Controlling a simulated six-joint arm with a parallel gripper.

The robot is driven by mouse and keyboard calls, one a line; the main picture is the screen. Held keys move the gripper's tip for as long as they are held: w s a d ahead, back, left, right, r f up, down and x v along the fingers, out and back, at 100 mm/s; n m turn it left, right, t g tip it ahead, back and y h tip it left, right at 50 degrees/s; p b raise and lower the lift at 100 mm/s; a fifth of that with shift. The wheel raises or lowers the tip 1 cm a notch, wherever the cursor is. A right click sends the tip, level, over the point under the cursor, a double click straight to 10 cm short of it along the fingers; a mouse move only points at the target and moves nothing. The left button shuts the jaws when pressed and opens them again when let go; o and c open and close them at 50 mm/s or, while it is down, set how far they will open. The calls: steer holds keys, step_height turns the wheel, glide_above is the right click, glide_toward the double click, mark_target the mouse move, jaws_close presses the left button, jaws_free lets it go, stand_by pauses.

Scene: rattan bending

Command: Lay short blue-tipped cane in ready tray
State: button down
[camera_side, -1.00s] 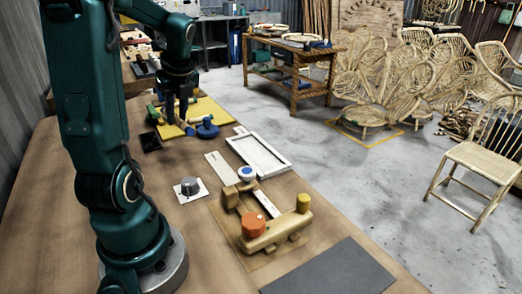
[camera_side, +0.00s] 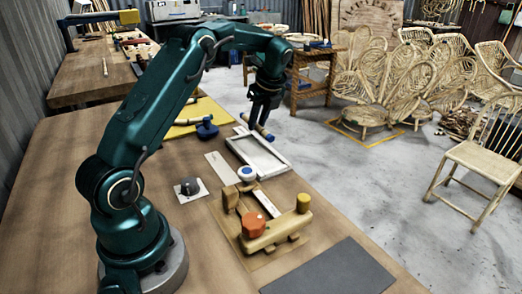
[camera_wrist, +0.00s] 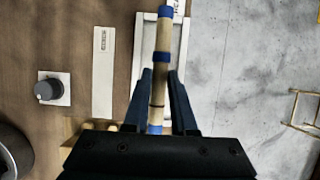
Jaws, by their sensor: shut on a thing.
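My gripper (camera_side: 257,118) is shut on the short blue-tipped cane (camera_side: 262,132), which it holds in the air over the far end of the white tray (camera_side: 279,167). In the wrist view the cane (camera_wrist: 161,50) is pale with blue ends and a blue band, and it runs lengthwise between the dark jaws (camera_wrist: 160,95). The white tray (camera_wrist: 183,60) shows beneath and to the right of the cane there, partly hidden by the cane and jaws. The tray's visible floor looks empty in the side view.
A wooden bending jig (camera_side: 277,229) with an orange knob stands nearer on the bench. A labelled white strip (camera_side: 221,166) and a dark knob on a plate (camera_side: 189,187) lie left of the tray. A yellow mat (camera_side: 205,107) lies behind. The bench edge runs close right of the tray.

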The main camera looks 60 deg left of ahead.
steer(key=shift+f, duration=3.3)
steer(key=c, duration=0.6)
jaws_free()
steer(key=shift+c, duration=0.2)
steer(key=shift+r, duration=0.1)
steer(key=shift+v, duration=2.5)
steer(key=shift+d, duration=0.1)
